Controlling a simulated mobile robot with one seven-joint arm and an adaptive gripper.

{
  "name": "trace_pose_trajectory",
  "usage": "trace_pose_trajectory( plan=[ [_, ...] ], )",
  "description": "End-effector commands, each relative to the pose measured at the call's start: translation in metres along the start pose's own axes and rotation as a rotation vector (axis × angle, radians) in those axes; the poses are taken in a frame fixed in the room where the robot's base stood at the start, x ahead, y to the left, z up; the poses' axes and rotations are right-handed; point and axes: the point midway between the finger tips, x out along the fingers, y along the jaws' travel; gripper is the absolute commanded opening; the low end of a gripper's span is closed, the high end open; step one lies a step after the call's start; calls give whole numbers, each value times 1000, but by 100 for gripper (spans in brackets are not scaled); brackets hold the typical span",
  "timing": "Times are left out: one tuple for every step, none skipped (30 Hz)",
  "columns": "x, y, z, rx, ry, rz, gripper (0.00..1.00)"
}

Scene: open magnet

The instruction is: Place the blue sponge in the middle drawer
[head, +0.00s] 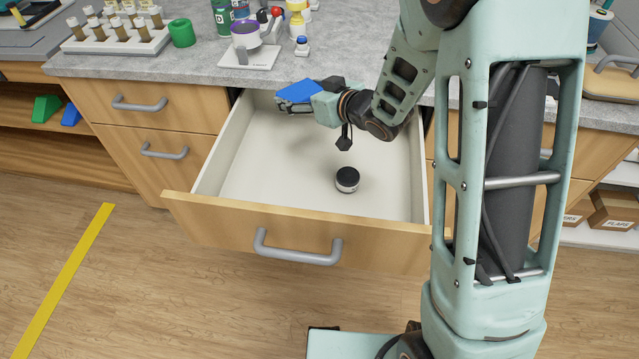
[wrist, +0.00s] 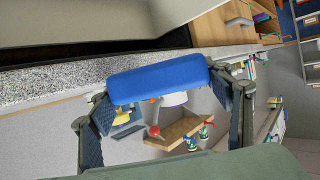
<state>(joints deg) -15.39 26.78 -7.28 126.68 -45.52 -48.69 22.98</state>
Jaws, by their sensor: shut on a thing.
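The blue sponge (head: 299,91) is held in my gripper (head: 310,98), above the back left part of the open middle drawer (head: 270,165). The wrist view shows the sponge (wrist: 158,79) as a rounded blue block between the two fingers of my gripper (wrist: 160,95), which are shut on it. The drawer is pulled far out, with a white inside and a wooden front with a grey handle. A small black and white round thing (head: 347,179) lies on the drawer floor, right of its middle.
The grey counter (head: 200,65) is behind the drawer. On it stand a purple-rimmed cup on a scale (head: 247,57), a green ring (head: 181,33) and a vial rack (head: 118,40). Closed drawers (head: 140,104) are at the left. The drawer's left floor is clear.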

Motion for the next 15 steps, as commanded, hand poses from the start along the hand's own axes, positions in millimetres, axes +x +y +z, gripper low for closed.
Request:
trace_pose_trajectory(
  plan=[
    [15,-12,23,-15,0,-40,55],
    [20,-20,29,-25,1,-64,55],
    [27,-32,38,-39,0,-98,55],
    [32,-39,45,-50,0,-122,55],
    [36,-47,50,-59,0,-145,55],
    [41,-57,57,-72,1,-175,55],
    [44,-64,62,-82,1,-196,55],
    [48,-71,66,-89,1,-216,55],
    [51,-78,72,-99,1,-239,55],
    [53,-84,75,-107,1,-256,55],
    [55,-89,78,-113,1,-270,55],
    [56,-94,80,-121,1,-287,55],
    [57,-98,82,-125,2,-298,55],
    [58,-101,83,-129,2,-305,55],
    [59,-103,85,-133,1,-314,55]
  ],
)
